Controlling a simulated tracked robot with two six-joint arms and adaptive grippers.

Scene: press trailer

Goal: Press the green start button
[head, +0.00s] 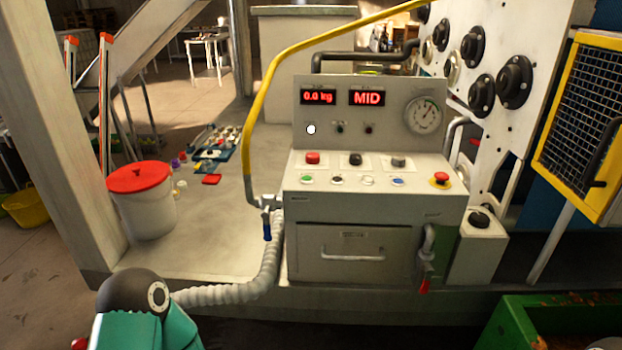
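The green button (307,178) is a small round button at the left end of the front row on the sloping control panel (375,188) of a pale grey press console. A black button (337,180), a white one (367,181) and a blue one (397,181) sit to its right. A red mushroom button on a yellow base (440,179) is at the far right. Behind the green button is a larger red knob (313,158). Part of my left arm shows at the bottom left, well short of the panel. Neither gripper is in view.
A yellow bent pipe (262,95) rises along the console's left side, with a ribbed grey hose (262,280) below. A red-lidded white bucket (146,210) stands left. A green bin (550,315) is front right. Space before the panel looks clear.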

